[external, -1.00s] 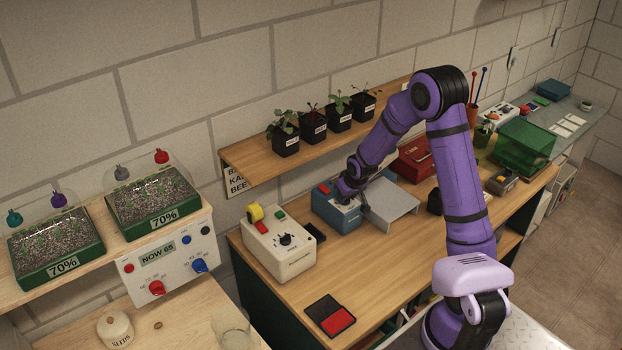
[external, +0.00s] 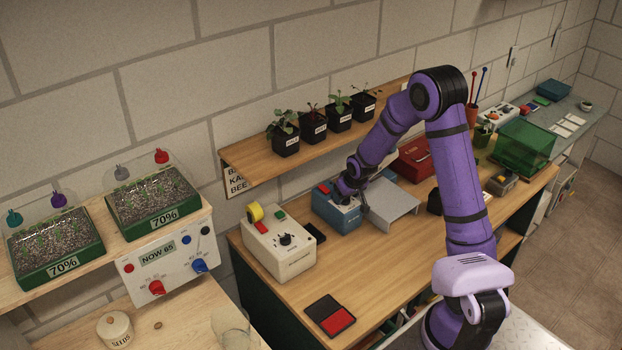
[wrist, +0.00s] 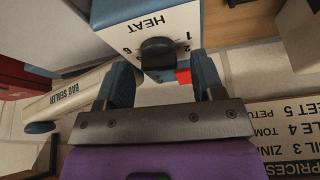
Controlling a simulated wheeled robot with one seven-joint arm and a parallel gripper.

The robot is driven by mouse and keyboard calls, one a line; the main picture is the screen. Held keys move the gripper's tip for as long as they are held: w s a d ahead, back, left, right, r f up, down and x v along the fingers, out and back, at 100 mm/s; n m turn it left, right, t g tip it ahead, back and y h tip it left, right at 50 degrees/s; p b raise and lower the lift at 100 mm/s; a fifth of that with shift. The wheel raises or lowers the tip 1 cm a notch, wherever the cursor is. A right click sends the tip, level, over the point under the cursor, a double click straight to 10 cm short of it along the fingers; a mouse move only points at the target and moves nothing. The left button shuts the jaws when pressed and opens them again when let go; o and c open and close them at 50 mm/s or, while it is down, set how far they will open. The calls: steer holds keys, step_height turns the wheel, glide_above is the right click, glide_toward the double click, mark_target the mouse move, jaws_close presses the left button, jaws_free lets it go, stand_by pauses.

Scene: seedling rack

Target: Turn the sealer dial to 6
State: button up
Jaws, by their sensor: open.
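The bag sealer (external: 333,213) is a blue box with a white front, a red part on top and a grey plate beside it. In the wrist view its front (wrist: 150,22) reads HEAT, with the numbers 1 and 6 showing near a black round dial (wrist: 158,52). My gripper (wrist: 161,66) is open, one blue finger to each side of the dial, which lies around the level of the fingertips. I cannot tell whether either finger touches it. The dial's pointer is not readable. In the external view my gripper (external: 352,192) hides part of the sealer.
A white box with a black knob (external: 280,248) stands left of the sealer. A black and red pad (external: 330,316) lies at the bench front. Potted seedlings (external: 313,125) stand on the shelf above. A red box (external: 413,160) is behind. A price sign (wrist: 285,130) is near.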

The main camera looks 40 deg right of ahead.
steer(key=v, duration=1)
steer(key=shift+s+r, duration=0.2)
steer(key=shift+r, duration=0.05)
steer(key=s+a+r, duration=0.5)
steer(key=s+r, duration=0.7)
steer(key=r, duration=0.1)
steer(key=s+a+r, duration=0.1)
steer(key=s+r, duration=0.1)
steer(key=s, duration=0.7)
steer(key=s+a+r+n, duration=0.1)
steer(key=s+a+r, duration=0.1)
steer(key=s, duration=0.7)
steer(key=shift+s+a+r+t+y, duration=0.3)
steer(key=shift+s+r+t, duration=0.1)
steer(key=shift+r, duration=0.1)
steer(key=shift+w, duration=0.1)
stand_by(0.9)
